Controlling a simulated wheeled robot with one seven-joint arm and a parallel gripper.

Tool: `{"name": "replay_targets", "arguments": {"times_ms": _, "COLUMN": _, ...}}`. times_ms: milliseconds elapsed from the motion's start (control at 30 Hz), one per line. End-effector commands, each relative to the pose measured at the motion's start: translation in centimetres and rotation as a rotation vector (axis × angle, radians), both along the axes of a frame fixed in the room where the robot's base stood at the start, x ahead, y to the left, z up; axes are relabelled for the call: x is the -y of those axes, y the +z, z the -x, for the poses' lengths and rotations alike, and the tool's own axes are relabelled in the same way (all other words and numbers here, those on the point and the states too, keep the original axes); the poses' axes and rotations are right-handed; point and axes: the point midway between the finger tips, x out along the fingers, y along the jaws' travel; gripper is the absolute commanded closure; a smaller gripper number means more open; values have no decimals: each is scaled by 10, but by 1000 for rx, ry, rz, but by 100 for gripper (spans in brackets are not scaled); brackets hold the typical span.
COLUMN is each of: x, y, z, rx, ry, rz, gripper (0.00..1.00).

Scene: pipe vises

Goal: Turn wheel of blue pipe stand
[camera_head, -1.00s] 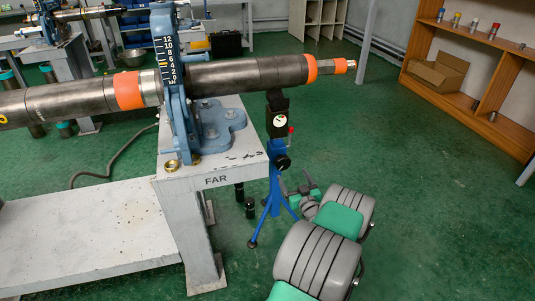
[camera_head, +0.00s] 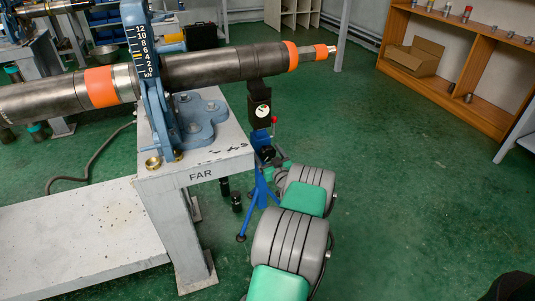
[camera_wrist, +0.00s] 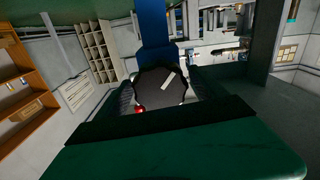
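The blue pipe stand (camera_head: 262,192) stands on the floor at the right end of the workbench, under a long dark pipe (camera_head: 225,66). It carries a black head with a round gauge (camera_head: 263,111). Its dark wheel (camera_head: 268,153) is on the post below, partly hidden by my gripper (camera_head: 279,168). In the wrist view the wheel (camera_wrist: 165,82) is a black disc with a pale mark, in front of the blue post (camera_wrist: 156,28). My gripper (camera_wrist: 160,92) is open, with a ribbed finger on each side of the wheel; contact is not clear.
A red-tipped lever (camera_head: 274,122) sticks out by the gauge. A wooden shelf (camera_head: 460,100) stands at the back right. The green floor right of my arm is clear.

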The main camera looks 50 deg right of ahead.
Motion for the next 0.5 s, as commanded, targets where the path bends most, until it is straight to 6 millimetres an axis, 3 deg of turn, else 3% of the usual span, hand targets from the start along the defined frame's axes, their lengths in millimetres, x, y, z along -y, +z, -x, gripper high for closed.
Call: {"name": "replay_targets", "arguments": {"times_ms": 500, "x": -1, "y": 0, "z": 0, "rx": 0, "ry": 1, "rz": 0, "gripper": 63}}
